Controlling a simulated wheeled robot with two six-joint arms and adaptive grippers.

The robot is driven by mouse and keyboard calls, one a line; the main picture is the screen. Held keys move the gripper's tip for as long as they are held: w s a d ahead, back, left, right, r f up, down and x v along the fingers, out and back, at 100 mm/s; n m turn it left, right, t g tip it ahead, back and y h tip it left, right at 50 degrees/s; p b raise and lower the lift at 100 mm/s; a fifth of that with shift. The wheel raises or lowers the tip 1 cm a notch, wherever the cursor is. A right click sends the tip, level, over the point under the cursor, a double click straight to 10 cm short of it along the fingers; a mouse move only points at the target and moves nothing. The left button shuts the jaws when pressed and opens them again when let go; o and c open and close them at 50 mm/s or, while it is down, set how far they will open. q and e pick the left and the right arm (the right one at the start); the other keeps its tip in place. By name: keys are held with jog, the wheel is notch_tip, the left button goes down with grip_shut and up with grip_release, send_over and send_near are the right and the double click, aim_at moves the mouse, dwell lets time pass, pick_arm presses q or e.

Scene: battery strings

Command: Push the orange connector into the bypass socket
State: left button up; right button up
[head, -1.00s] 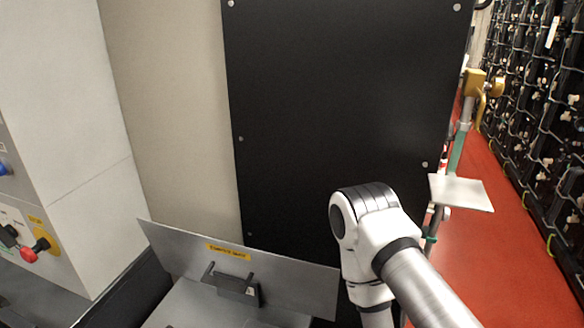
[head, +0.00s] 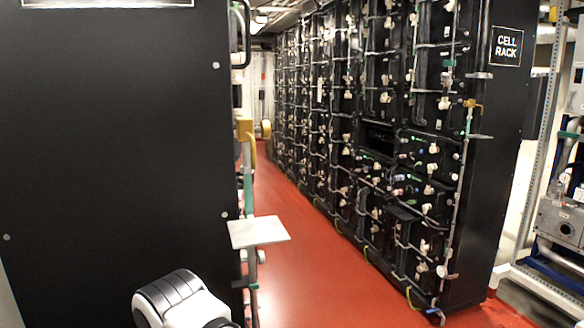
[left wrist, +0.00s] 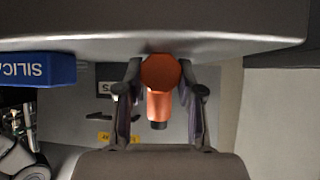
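In the left wrist view, an orange connector (left wrist: 159,75) with a rounded head and a short dark tip sits between the two fingers of my left gripper (left wrist: 161,78). The fingers lie close against both sides of its head, and the gripper looks shut on it. My left gripper does not show in the head view. My right gripper is in neither view. The black cell rack (head: 480,150) stands at the right in the head view, with many cables and pale fittings. I cannot make out which fitting, if any, is the bypass socket.
A large black panel (head: 110,150) fills the left. A pale shelf plate (head: 258,232) on a post stands at its edge. The red floor (head: 310,275) is open between panel and rack. In the wrist view, a blue box (left wrist: 38,69) is at the left.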

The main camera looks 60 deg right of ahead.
pick_arm(q)
grip_shut()
jog(key=shift+r+p, duration=2.1)
jog(key=shift+r, duration=0.45)
jog(key=shift+f, duration=0.1)
